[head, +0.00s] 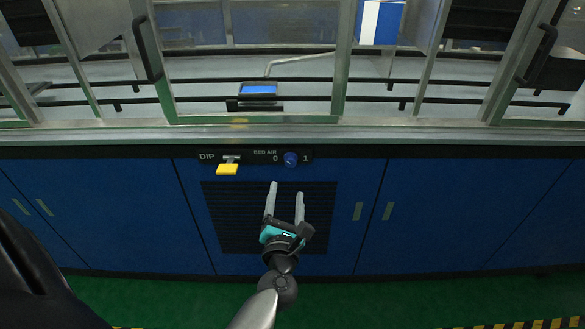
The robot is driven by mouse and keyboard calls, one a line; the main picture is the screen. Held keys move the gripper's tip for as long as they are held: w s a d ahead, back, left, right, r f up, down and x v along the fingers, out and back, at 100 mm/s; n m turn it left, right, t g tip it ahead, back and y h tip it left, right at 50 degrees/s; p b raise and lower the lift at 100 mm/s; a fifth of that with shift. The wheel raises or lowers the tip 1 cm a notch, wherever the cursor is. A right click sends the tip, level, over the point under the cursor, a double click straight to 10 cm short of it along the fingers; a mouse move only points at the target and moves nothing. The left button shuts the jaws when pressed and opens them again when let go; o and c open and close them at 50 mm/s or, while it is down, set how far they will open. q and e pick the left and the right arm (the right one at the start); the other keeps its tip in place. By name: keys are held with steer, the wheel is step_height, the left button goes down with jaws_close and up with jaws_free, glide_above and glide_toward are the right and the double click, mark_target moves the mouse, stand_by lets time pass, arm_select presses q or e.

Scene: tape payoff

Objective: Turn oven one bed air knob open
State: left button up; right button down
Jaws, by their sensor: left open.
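The bed air knob (290,159) is a small round blue knob on the dark control strip, under the label BED AIR. A 0 stands to its left and a 1 to its right. Its exact pointer angle is too small to tell. My left gripper (286,190) is open and empty, with its two grey fingers pointing up toward the strip. The fingertips show a little below the knob, in front of the dark louvred vent, and appear apart from it. My right gripper is not in view.
A yellow DIP handle (228,168) sticks out left of the knob. The louvred vent (230,215) and blue cabinet doors (435,215) lie below the strip. Above are a metal ledge, framed glass doors with black handles (147,50), and a small screen (258,89) behind them.

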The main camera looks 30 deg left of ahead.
mark_target(290, 164)
arm_select(q)
steer(key=b+x, duration=0.1)
steer(key=x, duration=0.9)
jaws_close()
stand_by(0.4)
